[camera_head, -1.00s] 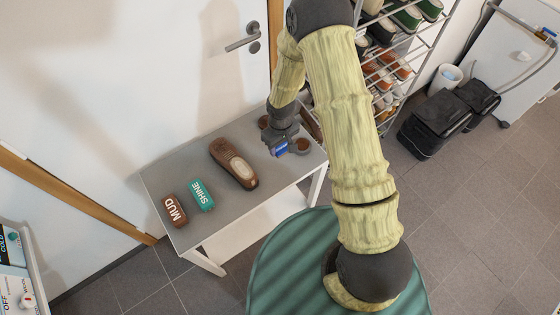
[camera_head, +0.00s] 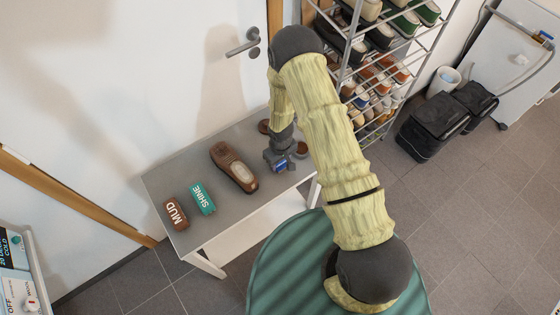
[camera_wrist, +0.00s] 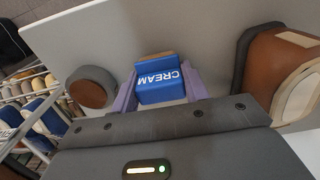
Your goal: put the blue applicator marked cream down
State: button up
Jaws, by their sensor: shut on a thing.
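The blue applicator marked CREAM (camera_wrist: 160,84) is between the purple fingers of my gripper (camera_wrist: 165,95) in the wrist view, with a tan strip along its far edge. My gripper is shut on it. In the head view my gripper (camera_head: 280,160) is over the right part of the grey table (camera_head: 215,230), and a little of the blue applicator (camera_head: 281,164) shows at its tip. I cannot tell whether the applicator touches the tabletop.
A brown shoe (camera_head: 234,167) lies left of my gripper, then a teal SHINE applicator (camera_head: 203,198) and a brown MUD applicator (camera_head: 176,213). A round brown tin (camera_head: 301,149) stands close to the right. A shoe rack (camera_head: 372,75) rises behind. Bare tabletop shows around the gripper.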

jog(key=shift+f, duration=0.25)
jog(key=shift+f, duration=0.15)
jog(key=o, duration=0.9)
notch_tip(320, 180, up, 12)
jog(key=shift+s+r+b, duration=0.1)
jog(key=shift+r+b, duration=0.1)
jog(key=shift+b, duration=0.95)
